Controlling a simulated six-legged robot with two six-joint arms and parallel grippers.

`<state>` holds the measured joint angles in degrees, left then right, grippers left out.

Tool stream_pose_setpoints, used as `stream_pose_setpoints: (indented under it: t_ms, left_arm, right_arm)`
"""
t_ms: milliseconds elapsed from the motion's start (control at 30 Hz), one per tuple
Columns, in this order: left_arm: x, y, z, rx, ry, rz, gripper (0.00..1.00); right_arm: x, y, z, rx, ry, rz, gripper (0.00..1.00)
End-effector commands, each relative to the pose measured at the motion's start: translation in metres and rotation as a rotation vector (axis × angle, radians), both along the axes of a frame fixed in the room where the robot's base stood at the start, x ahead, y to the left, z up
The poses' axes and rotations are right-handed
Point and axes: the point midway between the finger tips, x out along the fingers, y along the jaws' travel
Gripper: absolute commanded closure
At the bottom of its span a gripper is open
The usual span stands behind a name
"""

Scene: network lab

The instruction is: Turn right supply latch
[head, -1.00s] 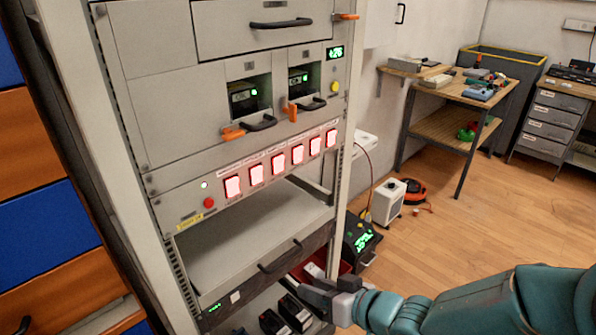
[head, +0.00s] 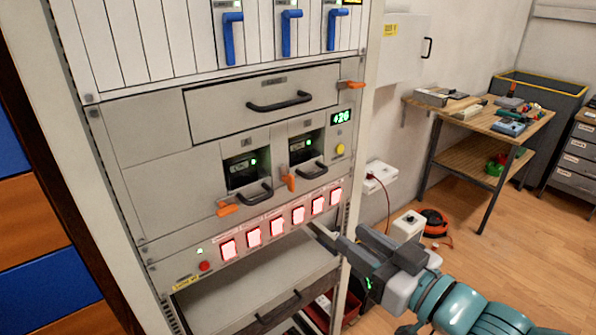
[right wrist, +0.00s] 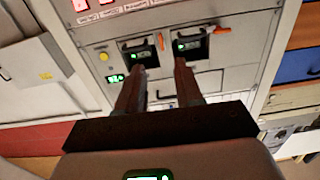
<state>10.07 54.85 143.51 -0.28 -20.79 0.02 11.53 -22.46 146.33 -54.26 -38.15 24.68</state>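The right supply (head: 305,148) sits in the rack in an open bay, with a black handle and a green light. Its orange latch (head: 291,182) stands roughly upright at the bay's lower left. In the right wrist view, which is turned over, this latch (right wrist: 160,42) shows between and beyond the fingers. The left supply (head: 245,170) has a second orange latch (head: 228,209), lying nearly level. My right gripper (head: 343,232) is open and empty, below and right of the right supply, apart from the latch. Its spread fingers (right wrist: 158,72) point at the rack front. My left gripper is out of view.
A row of lit red-and-white switches (head: 283,222) runs below the supplies, close to my right gripper. A drawer (head: 262,103) with a black handle lies above, and blue levers (head: 290,33) higher up. A workbench (head: 480,118) stands at the right. Open floor lies before it.

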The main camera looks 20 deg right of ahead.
Motion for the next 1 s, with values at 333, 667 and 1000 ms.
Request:
stream_pose_setpoints:
  t_ms: [333, 667, 1000]
  left_arm:
    - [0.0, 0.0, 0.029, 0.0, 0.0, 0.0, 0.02]
    - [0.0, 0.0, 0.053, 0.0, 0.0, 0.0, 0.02]
    - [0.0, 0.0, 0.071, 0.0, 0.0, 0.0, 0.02]
  right_arm:
    - [0.007, 0.004, 0.026, 0.0, -0.019, -0.003, 0.65]
    - [0.069, 0.025, 0.023, -0.004, -0.02, -0.003, 0.65]
    - [0.134, 0.047, 0.023, -0.004, -0.022, -0.007, 0.65]
